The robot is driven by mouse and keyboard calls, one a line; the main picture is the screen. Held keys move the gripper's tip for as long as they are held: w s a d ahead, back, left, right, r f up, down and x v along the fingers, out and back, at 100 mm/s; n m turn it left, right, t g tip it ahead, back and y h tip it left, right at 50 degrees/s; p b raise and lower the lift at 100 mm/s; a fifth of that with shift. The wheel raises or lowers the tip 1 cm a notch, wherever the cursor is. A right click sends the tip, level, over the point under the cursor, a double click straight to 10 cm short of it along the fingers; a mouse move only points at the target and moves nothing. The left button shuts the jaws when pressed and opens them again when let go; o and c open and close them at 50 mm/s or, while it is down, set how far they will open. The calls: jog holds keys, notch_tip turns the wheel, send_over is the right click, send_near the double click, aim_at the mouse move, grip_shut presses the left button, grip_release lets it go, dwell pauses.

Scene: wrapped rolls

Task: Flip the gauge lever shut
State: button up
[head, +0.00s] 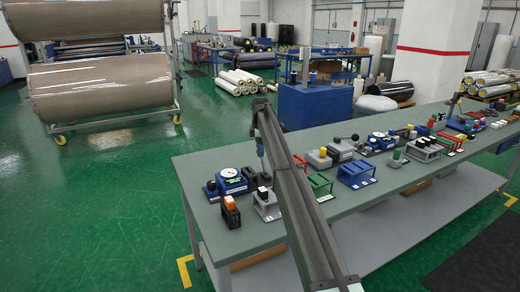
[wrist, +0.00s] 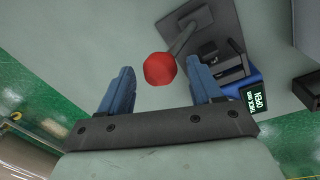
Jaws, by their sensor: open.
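In the wrist view the lever's red ball knob (wrist: 160,69) shows between and just beyond the tips of my open gripper (wrist: 157,82). I cannot tell whether a finger touches it. The lever's dark rod (wrist: 183,40) runs up and right from the knob to a grey base (wrist: 207,18). Beside it is the gauge's blue body (wrist: 243,88) with a dark display in green letters, seemingly reading OPEN. In the head view the blue gauge with a white dial (head: 231,181) sits at the table's near-left end. My gripper (head: 260,150) is above and behind it; my arm hides part of that area.
The grey table (head: 195,163) stretches right. Blue trays (head: 357,174), red and green racks, and a second dial gauge (head: 381,141) stand right of my arm. The table's left corner is bare.

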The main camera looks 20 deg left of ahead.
jog(key=shift+f, duration=0.2)
jog(key=shift+c, duration=0.4)
grip_shut()
